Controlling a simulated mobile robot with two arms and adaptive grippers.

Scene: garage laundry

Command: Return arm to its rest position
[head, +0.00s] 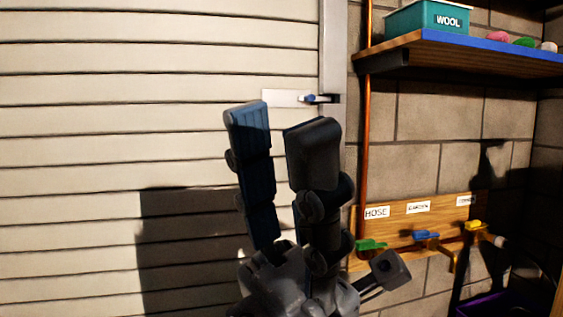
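My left gripper (279,118) points upward in the lower middle of the head view. Its two dark fingers stand apart, with the pale slatted door showing through a narrow gap between their tips. Nothing shows between the fingers, so it looks open and empty. The gripper stands in front of the door and its frame and hides part of them. My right gripper is not in view.
The slatted door (120,130) fills the left side, with a blue-handled latch (309,98) at its edge. A blue-edged shelf (480,52) holds a teal WOOL box (428,18). Below it, a labelled wooden board (400,222) carries coloured valve handles (426,235). A vertical copper pipe (365,150) runs beside the frame.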

